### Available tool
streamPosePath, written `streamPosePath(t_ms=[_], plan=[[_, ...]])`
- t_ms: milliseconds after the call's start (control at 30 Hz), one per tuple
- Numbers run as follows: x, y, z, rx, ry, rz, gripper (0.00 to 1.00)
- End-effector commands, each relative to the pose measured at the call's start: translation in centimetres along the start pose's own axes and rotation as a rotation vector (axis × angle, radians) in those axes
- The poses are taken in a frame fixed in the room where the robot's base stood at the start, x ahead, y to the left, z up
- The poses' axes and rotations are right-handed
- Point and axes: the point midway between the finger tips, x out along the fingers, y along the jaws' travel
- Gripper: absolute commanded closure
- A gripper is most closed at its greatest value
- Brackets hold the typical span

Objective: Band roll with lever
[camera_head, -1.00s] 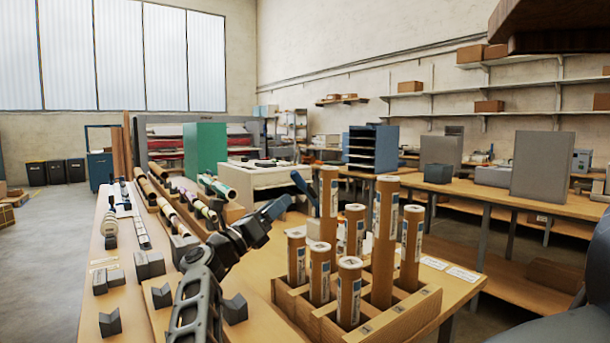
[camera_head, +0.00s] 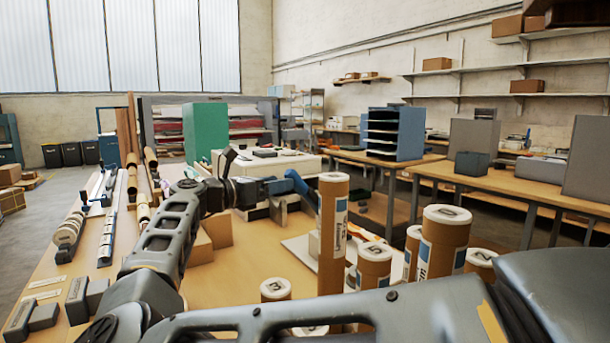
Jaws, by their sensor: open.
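A blue lever-like bar (camera_head: 300,188) slants at the middle of the table, just right of my gripper (camera_head: 277,188). My gripper is open, at the end of my arm. I cannot tell whether its fingers touch the bar. Grey and tan blocks (camera_head: 279,210) stand below it, partly hidden. Several brown capped tubes stand upright at the front right; the tall one (camera_head: 333,235) is nearest the bar. Other rolls lie along the table's left side, among them a brown roll (camera_head: 151,158) and a pale roll (camera_head: 143,209). No band can be made out.
Grey blocks (camera_head: 76,300) and small holders line the left edge. A bare stretch of table (camera_head: 235,262) lies in front of my gripper. A blue shelf unit (camera_head: 395,133) stands on a rear bench.

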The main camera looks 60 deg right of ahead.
Motion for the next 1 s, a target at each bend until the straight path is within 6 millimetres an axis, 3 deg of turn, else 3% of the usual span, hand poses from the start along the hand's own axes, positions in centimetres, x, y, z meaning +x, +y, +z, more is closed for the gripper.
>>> streamPosePath(t_ms=[500,900,1000], plan=[[6.7,0.0,0.2,-0.003,-0.001,0.000,0.39],[7.7,0.0,0.0,-0.002,0.000,0.000,0.39],[7.7,0.0,0.0,-0.002,0.000,0.001,0.47]])
